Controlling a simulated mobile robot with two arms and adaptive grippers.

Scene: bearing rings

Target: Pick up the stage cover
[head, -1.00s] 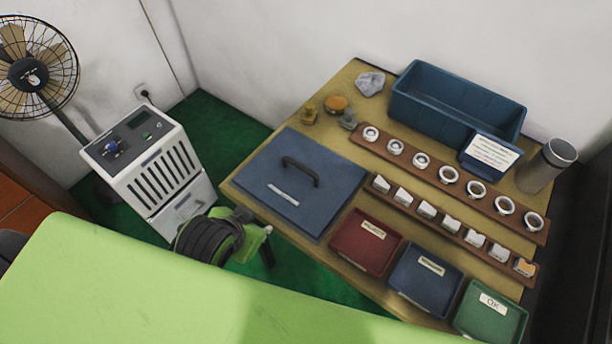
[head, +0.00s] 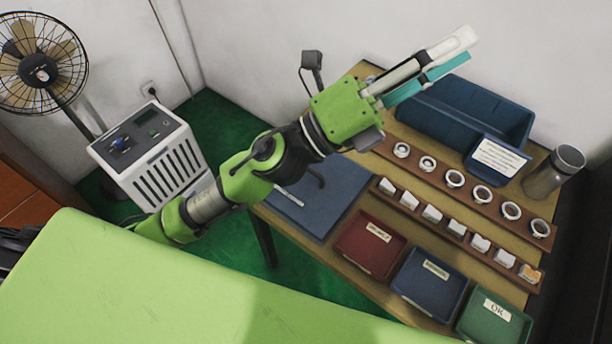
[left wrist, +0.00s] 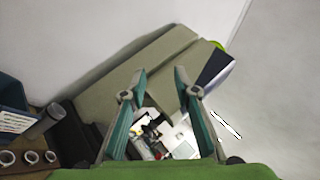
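The stage cover (head: 335,205) is a flat blue panel with a dark arched handle (head: 318,179) and a pale label strip. It lies on the left part of the wooden table in the head view, and my left arm hides much of it. The cover does not show in that view. My right gripper is not in view.
A blue bin (head: 450,125) stands at the table's back, with a metal cylinder (head: 552,172) at right. Two racks hold several rings (head: 454,179) and small boxes (head: 432,214). Red (head: 368,246), blue (head: 428,284) and green (head: 492,316) trays line the front.

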